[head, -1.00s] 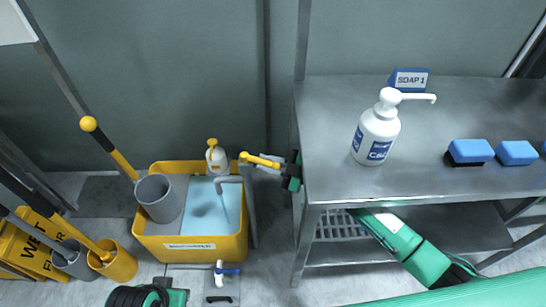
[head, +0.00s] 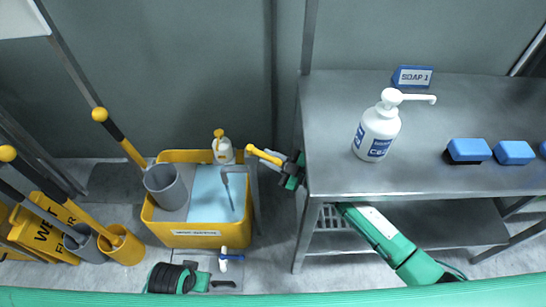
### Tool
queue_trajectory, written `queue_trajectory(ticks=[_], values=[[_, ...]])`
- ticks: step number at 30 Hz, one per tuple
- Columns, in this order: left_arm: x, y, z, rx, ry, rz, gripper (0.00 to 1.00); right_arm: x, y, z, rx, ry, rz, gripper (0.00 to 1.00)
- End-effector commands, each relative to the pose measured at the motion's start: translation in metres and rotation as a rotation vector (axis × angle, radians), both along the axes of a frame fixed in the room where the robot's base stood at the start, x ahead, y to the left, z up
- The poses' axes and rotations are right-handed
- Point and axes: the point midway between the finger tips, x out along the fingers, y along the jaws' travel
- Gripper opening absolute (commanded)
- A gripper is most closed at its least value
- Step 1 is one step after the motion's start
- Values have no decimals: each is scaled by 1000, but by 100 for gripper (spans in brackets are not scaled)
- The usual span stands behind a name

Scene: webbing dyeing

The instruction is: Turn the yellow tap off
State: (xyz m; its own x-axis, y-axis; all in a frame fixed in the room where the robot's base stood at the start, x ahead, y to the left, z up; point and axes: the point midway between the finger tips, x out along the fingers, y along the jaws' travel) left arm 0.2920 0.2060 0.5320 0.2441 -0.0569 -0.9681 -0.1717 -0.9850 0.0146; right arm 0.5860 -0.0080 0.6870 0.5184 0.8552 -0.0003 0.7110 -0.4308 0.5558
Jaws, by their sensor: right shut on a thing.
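The yellow tap's lever (head: 264,155) sticks out to the left of the metal table's near-left leg, above and to the right of the yellow sink tub. My right gripper (head: 284,162) is shut on the inner end of this lever, its arm reaching in beneath the tabletop. The lever's rounded outer end points left and is free. A grey spout (head: 232,170) hangs over the tub, with a thin pale line below it that may be water. The yellow tub (head: 195,240) holds pale blue liquid (head: 213,198) and a grey cup (head: 166,187).
The metal table (head: 445,120) bears a soap pump bottle (head: 377,132), a blue soap sign (head: 412,77) and blue sponges (head: 468,150). A white bottle with a yellow top (head: 222,150) stands behind the tub. Yellow-handled tools and a wet-floor sign (head: 50,237) crowd the left.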

Motion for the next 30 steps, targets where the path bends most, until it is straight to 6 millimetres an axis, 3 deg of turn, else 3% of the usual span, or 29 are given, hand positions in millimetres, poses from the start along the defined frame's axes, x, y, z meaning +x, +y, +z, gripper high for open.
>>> queue_trajectory(ticks=[9, 10, 12, 13, 30], values=[[0, 0, 0, 0, 0, 0, 36, 0, 0, -1, -1, 2, -1, 0], [0, 0, 0, 0, 0, 0, 36, 0, 0, -1, -1, 2, 0, 23], [0, 0, 0, 0, 0, 0, 36, 0, 0, -1, -1, 2, 0, 37], [0, 0, 0, 0, 0, 0, 36, 0, 0, -1, -1, 2, 0, 39], [0, -1, -4, -1, 1, -1, 36, 1, -3, -2, -1, -1, 6, 39]])
